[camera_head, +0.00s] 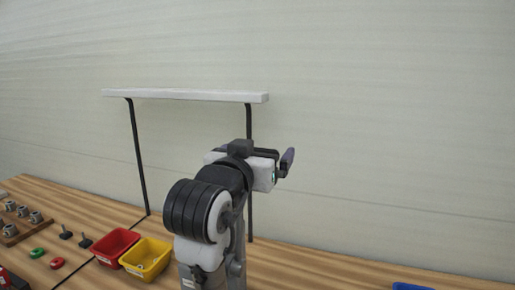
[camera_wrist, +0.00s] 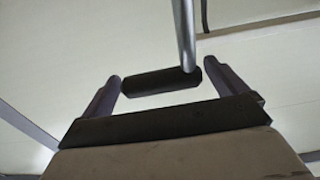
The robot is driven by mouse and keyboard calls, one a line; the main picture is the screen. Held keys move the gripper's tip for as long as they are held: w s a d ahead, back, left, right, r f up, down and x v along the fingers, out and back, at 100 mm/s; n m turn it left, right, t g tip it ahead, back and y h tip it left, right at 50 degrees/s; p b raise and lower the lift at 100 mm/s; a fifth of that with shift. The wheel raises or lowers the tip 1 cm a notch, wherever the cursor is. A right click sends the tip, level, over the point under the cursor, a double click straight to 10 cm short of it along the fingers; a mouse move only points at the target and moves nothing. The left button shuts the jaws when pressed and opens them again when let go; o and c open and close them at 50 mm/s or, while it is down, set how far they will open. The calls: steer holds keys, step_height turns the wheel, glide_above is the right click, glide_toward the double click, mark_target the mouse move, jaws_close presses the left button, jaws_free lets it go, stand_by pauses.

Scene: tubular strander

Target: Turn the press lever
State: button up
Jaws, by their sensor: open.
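In the wrist view, a black cylindrical grip (camera_wrist: 160,81) sits at the end of a grey metal rod (camera_wrist: 185,35) that comes down from the top edge; it looks like the press lever. My gripper (camera_wrist: 162,72) is open, with one finger to the left of the grip and one to its right. The grip lies across the gap between the fingertips; I cannot tell whether it touches them. In the head view my gripper (camera_head: 284,163) is raised above the bench, pointing right. No lever or press can be made out there; my arm hides part of the scene.
A white shelf (camera_head: 185,95) on black legs stands behind my arm. On the wooden bench (camera_head: 330,262) are a red bin (camera_head: 115,246), a yellow bin (camera_head: 146,258), a green ring (camera_head: 37,253) and a red ring (camera_head: 57,263). A blue item (camera_head: 411,286) shows at the bottom edge.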

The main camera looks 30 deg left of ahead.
steer(key=shift+c, duration=0.5)
steer(key=c, duration=1.3)
